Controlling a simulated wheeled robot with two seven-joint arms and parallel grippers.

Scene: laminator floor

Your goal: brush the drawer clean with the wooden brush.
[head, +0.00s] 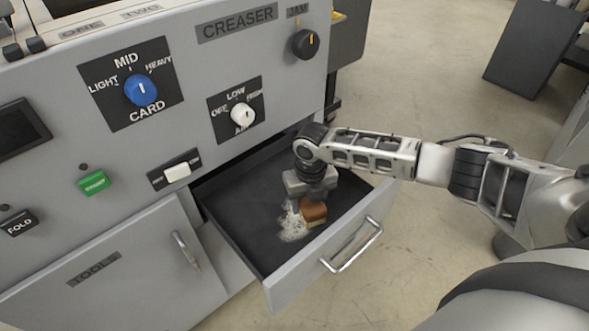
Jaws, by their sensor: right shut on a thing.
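The drawer (235,231) is pulled out from the grey creaser machine and has a dark inner floor. A patch of whitish scraps or dust (292,224) lies on that floor, towards the front. The wooden brush (313,212) has a brown body and a pale lower edge. It is down in the drawer, right beside the scraps on their right side. My right gripper (311,196) reaches in from the right above the drawer and is shut on the brush. Its fingertips are mostly hidden under the wrist. My left gripper is not in view.
The drawer front has a metal handle (352,246). The machine face (215,60) rises behind, with knobs, a green button (94,183) and a rocker switch (177,172). A tools door (120,265) is left of the drawer. Open concrete floor (440,65) lies right.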

